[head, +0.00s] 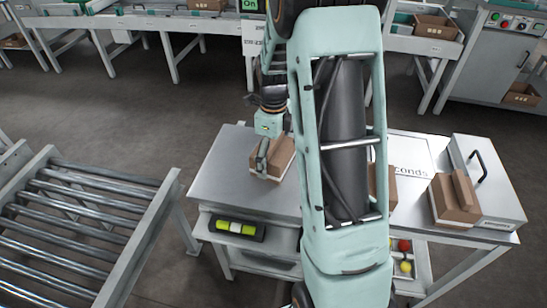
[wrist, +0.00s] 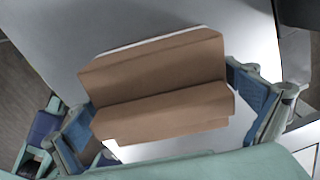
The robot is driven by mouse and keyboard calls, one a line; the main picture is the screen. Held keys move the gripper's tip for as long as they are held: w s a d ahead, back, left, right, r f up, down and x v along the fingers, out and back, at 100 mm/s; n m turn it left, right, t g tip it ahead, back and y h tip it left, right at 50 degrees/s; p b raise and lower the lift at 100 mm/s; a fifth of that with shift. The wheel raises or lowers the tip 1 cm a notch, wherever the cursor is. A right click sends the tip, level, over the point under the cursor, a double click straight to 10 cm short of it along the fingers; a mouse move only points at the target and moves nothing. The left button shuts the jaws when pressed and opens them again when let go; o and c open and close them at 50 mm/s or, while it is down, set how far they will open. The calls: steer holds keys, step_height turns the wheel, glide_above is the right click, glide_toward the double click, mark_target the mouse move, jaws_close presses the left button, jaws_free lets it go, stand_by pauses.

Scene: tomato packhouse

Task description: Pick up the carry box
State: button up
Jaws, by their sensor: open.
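The carry box, a brown cardboard box with a raised ridge along its top (head: 283,158), stands on the grey table under my gripper. In the wrist view the box (wrist: 160,85) fills the middle, lying slightly slanted. My gripper (head: 264,157) is open, and in the wrist view its blue-padded fingers (wrist: 166,115) sit on the left and right of the box. The right finger is very close to the box's end; I cannot tell whether it touches. The far finger is hidden in the head view.
The table (head: 222,187) carries a second box (head: 455,200) beside a grey case (head: 497,185); another box (head: 391,187) is partly behind my arm. A tray (head: 236,227) sits on the shelf below. A roller conveyor (head: 85,215) stands at left.

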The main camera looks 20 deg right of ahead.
steer(key=c, duration=1.3)
steer(key=shift+r, duration=0.1)
